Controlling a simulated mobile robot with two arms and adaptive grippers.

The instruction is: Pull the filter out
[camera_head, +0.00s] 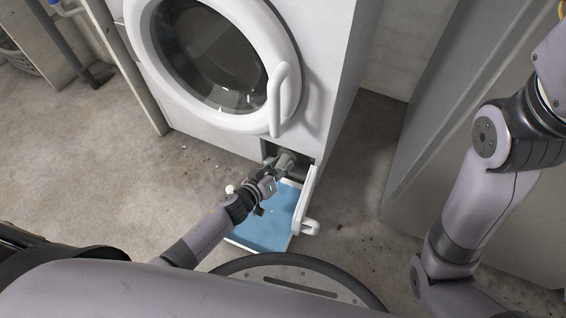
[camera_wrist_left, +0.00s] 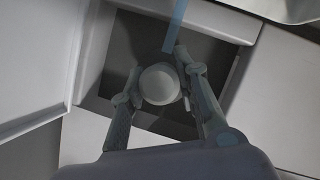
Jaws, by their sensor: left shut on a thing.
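The filter (camera_head: 285,160) is a grey-green knob at the low opening (camera_head: 302,170) in the front of the white washing machine (camera_head: 325,60). In the left wrist view the filter (camera_wrist_left: 160,84) shows as a pale round cap between two fingers. My left gripper (camera_head: 274,170) is shut on it, and it also shows in the left wrist view (camera_wrist_left: 158,88). The fingers hide part of the filter, and I cannot tell how far it sits in the opening. My right arm is at the right of the head view, but its gripper is out of the picture.
The small white flap (camera_head: 306,200) stands open at the right of the opening. A shallow tray with blue inside (camera_head: 262,222) lies on the floor below. The round door (camera_head: 210,55) is above. A grey cabinet (camera_head: 440,110) stands at the right, with bare floor between.

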